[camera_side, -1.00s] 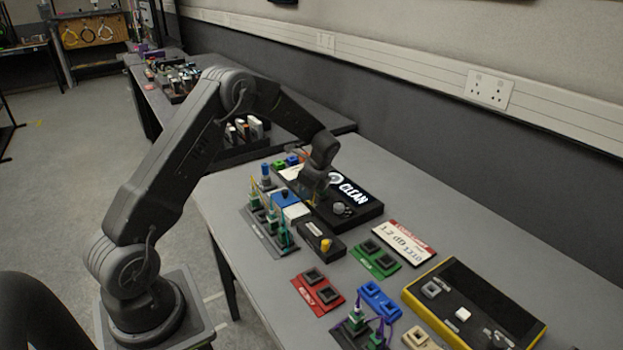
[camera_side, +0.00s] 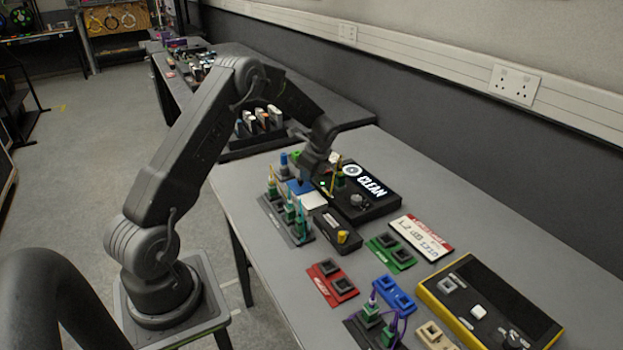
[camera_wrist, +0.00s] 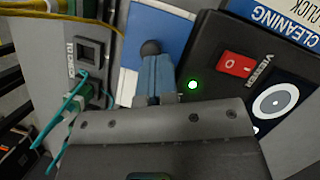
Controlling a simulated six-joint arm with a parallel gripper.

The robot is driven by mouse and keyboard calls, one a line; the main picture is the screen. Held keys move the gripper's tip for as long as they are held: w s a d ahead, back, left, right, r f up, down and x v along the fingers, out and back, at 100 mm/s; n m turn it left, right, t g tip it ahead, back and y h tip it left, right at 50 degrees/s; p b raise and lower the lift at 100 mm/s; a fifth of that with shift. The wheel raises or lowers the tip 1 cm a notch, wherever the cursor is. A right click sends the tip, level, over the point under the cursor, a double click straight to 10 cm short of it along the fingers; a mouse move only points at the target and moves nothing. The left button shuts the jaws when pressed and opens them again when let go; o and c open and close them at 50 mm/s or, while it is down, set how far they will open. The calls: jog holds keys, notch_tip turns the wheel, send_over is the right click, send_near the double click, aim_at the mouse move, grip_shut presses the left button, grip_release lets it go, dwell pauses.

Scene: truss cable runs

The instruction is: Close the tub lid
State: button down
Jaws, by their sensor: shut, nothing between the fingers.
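The tub shows in the side view as a small blue lid (camera_side: 295,187) beside a white part (camera_side: 313,200), left of the black viewer box. In the wrist view the blue lid (camera_wrist: 179,30) carries a dark round knob (camera_wrist: 150,47), and a pale part (camera_wrist: 127,86) shows below it. My gripper (camera_side: 305,181) is shut and empty, low over the blue lid. In the wrist view its fingertips (camera_wrist: 156,58) are right by the knob. I cannot tell whether they touch it. My gripper and wrist hide part of the tub.
The black viewer box (camera_side: 358,195) with a lit screen stands close on the right. A connector rack (camera_side: 288,222) with upright plugs and cables stands close on the left. A small black box with a yellow knob (camera_side: 343,237) is in front. Bare table lies beyond the viewer box.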

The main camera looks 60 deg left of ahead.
dwell(0.3)
jog(key=d, duration=0.1)
jog(key=w+d, duration=0.2)
jog(key=d, duration=0.1)
jog(key=shift+r, duration=0.25)
jog(key=s+d+r+n+t, duration=0.1)
jog(key=d+r+n, duration=0.1)
jog(key=d+r, duration=0.5)
jog(key=s+d+r+n+t, duration=0.1)
jog(key=d+r, duration=0.2)
jog(key=r, duration=0.8)
jog(key=s+d+r+n+t+h, duration=0.2)
jog(key=s+d+n, duration=0.2)
jog(key=s+d, duration=0.4)
jog(key=s+d+r+n+t+h, duration=0.1)
jog(key=s+d+r+n+t, duration=0.2)
jog(key=s+d, duration=0.6)
jog(key=s+n, duration=0.2)
jog(key=s, duration=0.4)
jog(key=shift+s+d+r+n+t+h, duration=0.25)
jog(key=shift+s+d+n+t+h, duration=0.05)
jog(key=shift+s+h, duration=0.1)
jog(key=shift+w, duration=0.1)
